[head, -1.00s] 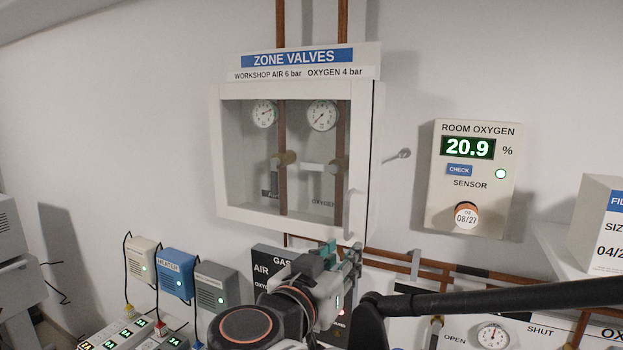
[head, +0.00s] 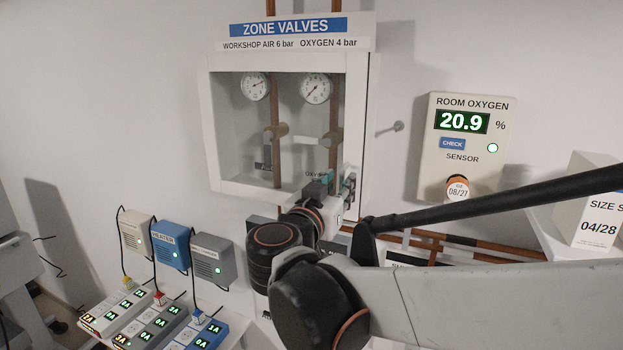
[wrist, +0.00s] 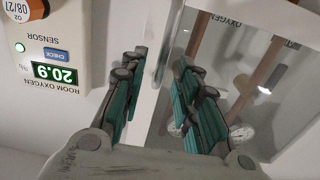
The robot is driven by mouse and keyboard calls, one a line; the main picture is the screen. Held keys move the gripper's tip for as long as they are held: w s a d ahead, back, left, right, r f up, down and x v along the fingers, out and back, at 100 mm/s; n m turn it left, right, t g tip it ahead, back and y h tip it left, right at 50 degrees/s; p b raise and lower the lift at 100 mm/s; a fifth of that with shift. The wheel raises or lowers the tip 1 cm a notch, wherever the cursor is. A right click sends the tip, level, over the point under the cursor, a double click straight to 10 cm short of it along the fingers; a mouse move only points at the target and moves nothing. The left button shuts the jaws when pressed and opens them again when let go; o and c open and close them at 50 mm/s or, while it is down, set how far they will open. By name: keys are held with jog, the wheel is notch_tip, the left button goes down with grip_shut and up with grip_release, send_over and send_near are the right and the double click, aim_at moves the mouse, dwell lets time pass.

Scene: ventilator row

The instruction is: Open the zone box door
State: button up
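The zone box door (head: 356,100) is a clear pane in a white frame, and it looks shut on the wall box. A pale upright handle (wrist: 168,45) at the door's right edge lies between my fingers in the wrist view. In the head view my gripper (head: 340,187) is at the lower right corner of the door and hides most of the handle. In the wrist view my gripper (wrist: 157,85) is open, its green-padded fingers on either side of the handle. I see gaps there, but contact is hard to judge.
Two gauges (head: 316,88) and pipes with valves show behind the pane. The room oxygen panel (head: 462,150) is on the wall to the right, with a white box (head: 592,210) beyond it. Small wall units (head: 172,245) and power strips sit lower left.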

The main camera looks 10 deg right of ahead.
jog(key=shift+x, duration=1.5)
jog(key=shift+a, duration=0.1)
grip_shut()
